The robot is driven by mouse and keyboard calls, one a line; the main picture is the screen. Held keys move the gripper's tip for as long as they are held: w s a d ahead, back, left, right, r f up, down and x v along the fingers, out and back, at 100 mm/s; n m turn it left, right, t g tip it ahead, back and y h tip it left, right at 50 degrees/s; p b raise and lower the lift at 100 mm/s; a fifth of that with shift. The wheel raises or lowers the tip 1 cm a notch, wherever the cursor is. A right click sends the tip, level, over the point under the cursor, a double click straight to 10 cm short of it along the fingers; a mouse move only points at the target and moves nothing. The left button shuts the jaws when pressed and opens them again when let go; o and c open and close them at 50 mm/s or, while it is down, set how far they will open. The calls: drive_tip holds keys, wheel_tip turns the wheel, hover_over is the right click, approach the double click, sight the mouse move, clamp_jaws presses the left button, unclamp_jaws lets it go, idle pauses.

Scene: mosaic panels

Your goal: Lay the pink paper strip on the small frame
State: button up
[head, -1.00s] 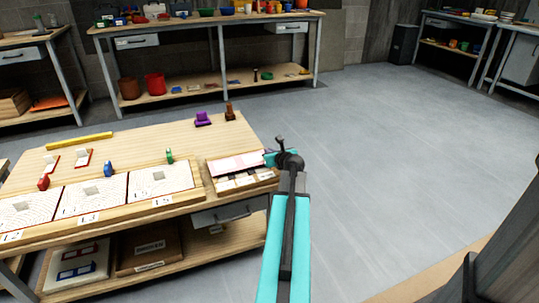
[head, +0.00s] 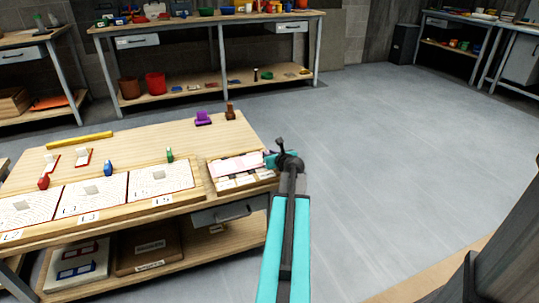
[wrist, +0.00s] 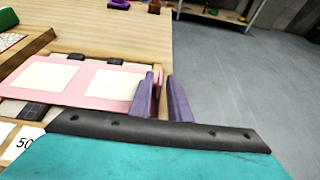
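The pink paper strip (wrist: 70,85) carries two cream squares and lies over the right-hand tray; it also shows in the head view (head: 238,165). My gripper (wrist: 162,92) is at the strip's right end. Its two purple fingers stand a little apart, with wood showing between them. The left finger overlaps the strip's end in the picture; I cannot tell whether it touches. In the head view my gripper (head: 272,159) is small and partly hidden by my arm. Small red-edged pieces (head: 83,158) stand on the bench at left; I cannot tell whether one is the small frame.
The wooden tray (head: 214,190) holds cards and dark blocks under the strip. Three patterned panels (head: 150,188) lie to its left. Green (head: 170,156), blue and red pieces stand behind them. A purple piece (head: 203,118) and a brown piece stand at the back. Floor right of the bench is clear.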

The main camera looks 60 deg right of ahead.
drive_tip(key=shift+o, duration=0.2)
drive_tip(key=shift+r, duration=0.15)
drive_tip(key=shift+r, duration=0.55)
drive_tip(key=shift+p+v, duration=1.25)
drive_tip(key=shift+v, duration=4.75)
